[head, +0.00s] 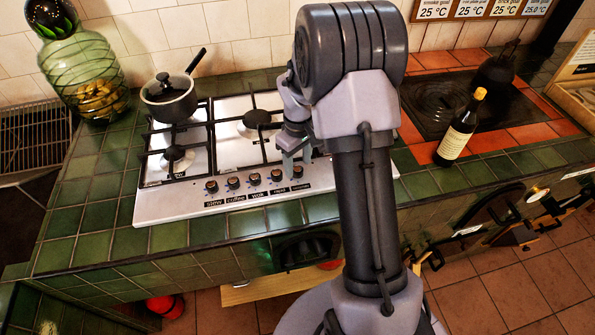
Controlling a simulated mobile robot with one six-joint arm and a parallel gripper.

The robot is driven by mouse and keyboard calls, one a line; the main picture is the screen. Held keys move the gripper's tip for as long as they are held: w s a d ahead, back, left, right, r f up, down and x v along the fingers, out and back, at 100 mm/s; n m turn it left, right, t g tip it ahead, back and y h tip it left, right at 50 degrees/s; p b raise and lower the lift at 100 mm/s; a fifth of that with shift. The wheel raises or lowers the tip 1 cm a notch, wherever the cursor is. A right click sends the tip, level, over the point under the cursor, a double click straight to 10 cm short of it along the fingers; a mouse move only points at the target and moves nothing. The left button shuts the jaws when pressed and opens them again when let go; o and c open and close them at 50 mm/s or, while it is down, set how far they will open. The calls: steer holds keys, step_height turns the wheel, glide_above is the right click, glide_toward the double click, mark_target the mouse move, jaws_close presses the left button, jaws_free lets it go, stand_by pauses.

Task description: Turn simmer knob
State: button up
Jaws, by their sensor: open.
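A row of several dark knobs with light rims runs along the front of the steel gas hob (160,205). Each knob has a small dark label below it. The label under the rightmost visible knob (297,171) is too small to read surely, so I cannot tell from the lettering which knob is simmer. My gripper (294,162) is open and points down just above and behind the right end of the knob row. I cannot tell whether it touches a knob. My arm hides the right part of the hob.
A dark lidded saucepan (170,98) stands on the back left burner. A green glass jar (85,75) stands at the left. A dark bottle (460,130) stands on the tiles right of my arm. The green tiled counter front (185,235) is clear.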

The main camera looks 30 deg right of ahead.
steer(key=shift+f, duration=0.95)
jaws_close()
